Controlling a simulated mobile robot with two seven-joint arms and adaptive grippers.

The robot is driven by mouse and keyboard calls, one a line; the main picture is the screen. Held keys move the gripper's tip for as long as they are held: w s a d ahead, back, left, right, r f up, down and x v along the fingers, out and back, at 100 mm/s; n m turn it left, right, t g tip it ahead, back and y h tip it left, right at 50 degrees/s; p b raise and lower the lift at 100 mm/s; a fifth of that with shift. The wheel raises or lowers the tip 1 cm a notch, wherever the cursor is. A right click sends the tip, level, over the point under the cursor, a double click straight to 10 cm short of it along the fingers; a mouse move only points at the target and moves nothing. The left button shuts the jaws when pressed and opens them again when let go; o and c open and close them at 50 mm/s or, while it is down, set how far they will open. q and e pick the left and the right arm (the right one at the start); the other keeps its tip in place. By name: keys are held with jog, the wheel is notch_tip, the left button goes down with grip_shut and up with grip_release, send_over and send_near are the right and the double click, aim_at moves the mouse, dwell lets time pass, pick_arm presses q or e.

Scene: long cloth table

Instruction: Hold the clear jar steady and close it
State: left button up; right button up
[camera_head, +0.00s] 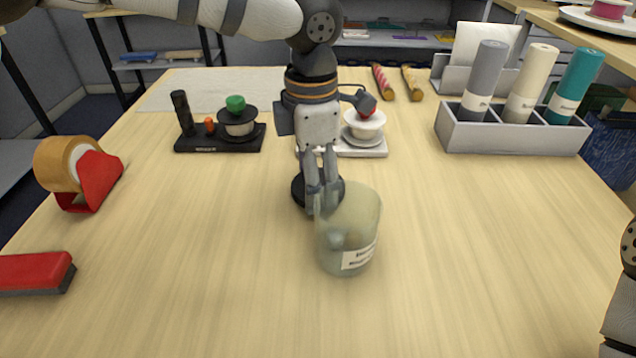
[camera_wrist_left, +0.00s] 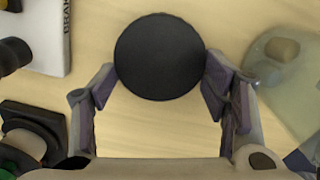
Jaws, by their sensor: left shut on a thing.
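The clear jar (camera_head: 362,215) stands upright on the table with a white label on its front and something blurred inside. Its top looks open. It also shows at the right of the left wrist view (camera_wrist_left: 300,85). A round black lid (camera_head: 299,190) is just behind and left of the jar, in my left gripper (camera_head: 321,205). In the left wrist view the lid (camera_wrist_left: 160,57) sits between both fingertips, which are shut on its sides. Only part of my right arm shows at the right edge; its gripper is out of view.
A black stand with a green knob (camera_head: 236,104) and a white stand (camera_head: 372,150) are behind. A tape dispenser (camera_head: 98,178) and red brush (camera_head: 35,270) lie left. A grey rack (camera_head: 515,138) holds three rolls. The front and right table are clear.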

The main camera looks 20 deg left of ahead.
pick_arm(q)
notch_tip(320, 180, up, 10)
dwell(0.5)
